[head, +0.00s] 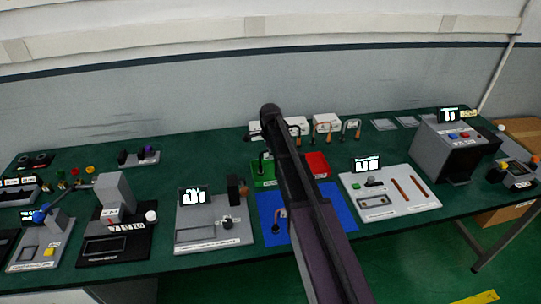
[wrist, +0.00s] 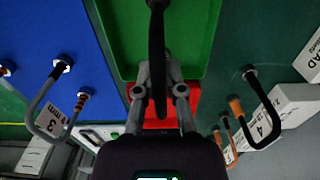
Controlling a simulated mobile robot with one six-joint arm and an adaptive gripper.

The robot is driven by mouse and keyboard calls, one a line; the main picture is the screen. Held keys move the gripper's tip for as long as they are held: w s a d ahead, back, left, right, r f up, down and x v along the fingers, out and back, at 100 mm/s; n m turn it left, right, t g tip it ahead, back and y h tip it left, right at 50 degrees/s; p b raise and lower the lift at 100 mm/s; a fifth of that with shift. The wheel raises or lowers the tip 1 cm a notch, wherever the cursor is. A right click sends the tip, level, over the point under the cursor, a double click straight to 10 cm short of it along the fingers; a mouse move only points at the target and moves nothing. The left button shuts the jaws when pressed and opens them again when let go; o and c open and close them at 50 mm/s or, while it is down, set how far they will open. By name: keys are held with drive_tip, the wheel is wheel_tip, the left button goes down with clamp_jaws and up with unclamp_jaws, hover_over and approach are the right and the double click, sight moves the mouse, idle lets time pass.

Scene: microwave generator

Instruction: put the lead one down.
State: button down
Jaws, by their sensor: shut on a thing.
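My gripper (wrist: 159,90) is shut on a black lead (wrist: 157,50) in the wrist view. The lead runs upright between the fingers and lies in front of the green tray (wrist: 188,40); whether it touches the tray I cannot tell. A dark lead (head: 262,160) also shows at the green tray (head: 258,182) in the head view. The red tray (head: 318,160) is beside it and also shows below the fingers in the wrist view (wrist: 152,121). A grey lead tagged 3 (wrist: 33,107) is on the blue mat (wrist: 40,35). In the head view, my arm hides the gripper.
A black lead tagged 4 (wrist: 279,115) stands at a white block on the right. White blocks (head: 326,122) with leads line the back. A grey meter panel (head: 213,225) is left of the blue mat (head: 338,203), and another panel (head: 388,194) and a grey box (head: 450,150) are right.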

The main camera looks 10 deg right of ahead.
drive_tip(key=shift+f, duration=0.15)
drive_tip(key=c, duration=0.7)
unclamp_jaws()
drive_tip(key=shift+c, duration=0.2)
wheel_tip(320, 180, up, 12)
drive_tip(key=p, duration=1.2)
drive_tip(key=shift+r, duration=0.2)
drive_tip(key=s+n, duration=1.8)
drive_tip(key=s, duration=1.1)
